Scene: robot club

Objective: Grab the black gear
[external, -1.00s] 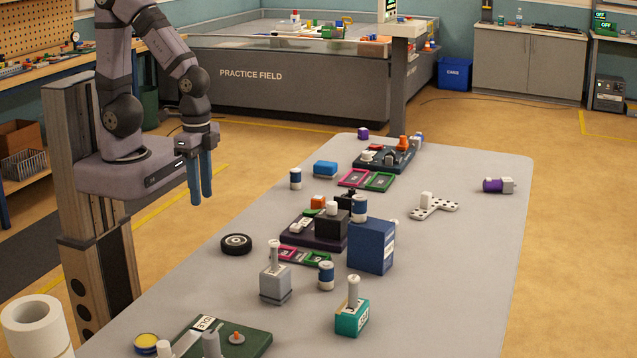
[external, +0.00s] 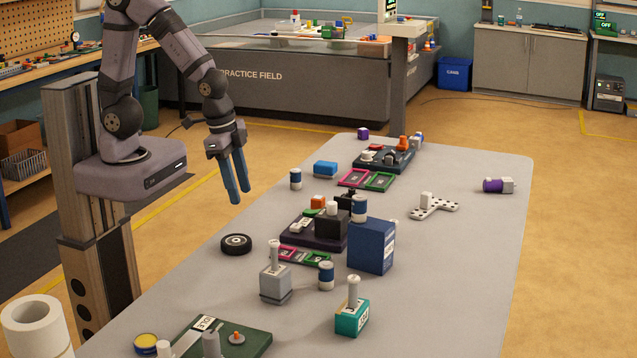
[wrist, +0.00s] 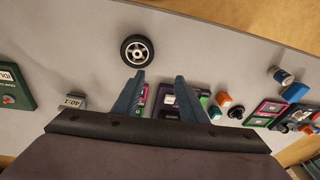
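A small black piece (wrist: 236,112), possibly the black gear, lies right of an orange block in the wrist view. Its teeth are too small to make out. In the external view a dark piece (external: 344,200) shows among the parts at mid-table, partly hidden by a black box and a blue-and-white cylinder. My gripper (external: 241,196) is open and empty, in the air over the table's left side. Its two blue fingers (wrist: 159,78) are apart in the wrist view, with the small black piece to their right.
A black wheel (external: 236,245) lies below my gripper; it also shows in the wrist view (wrist: 137,51). A tall blue box (external: 371,246), a grey block with a peg (external: 275,284) and a teal block (external: 352,318) stand nearby. The table's right side is mostly clear.

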